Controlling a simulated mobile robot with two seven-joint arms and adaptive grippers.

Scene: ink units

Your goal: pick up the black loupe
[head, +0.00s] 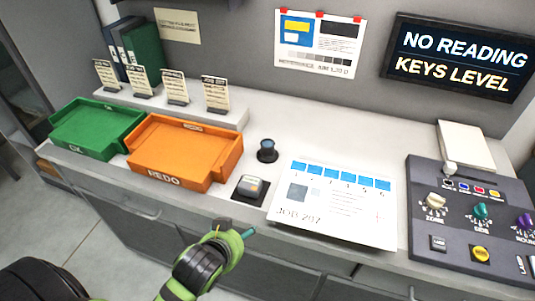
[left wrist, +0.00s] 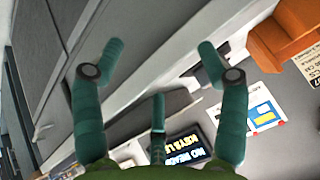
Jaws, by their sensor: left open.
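The black loupe (head: 267,152) stands upright on the pale counter in the head view, with a bluish lens on top, right of the orange tray. My left gripper (head: 234,236) is in front of the counter edge, nearer the camera than the loupe and apart from it. In the left wrist view its teal fingers (left wrist: 159,47) are spread and nothing shows between them. A dark object (left wrist: 212,66) is partly hidden behind the right finger there; I cannot tell whether it is the loupe. My right gripper is not in view.
A small grey-topped device (head: 250,187) sits near the counter's front edge, just in front of the loupe. The orange tray (head: 170,168) and green tray (head: 88,143) are left. A printed sheet (head: 335,215) and knobbed control panel (head: 470,190) are right. Bare counter lies behind the loupe.

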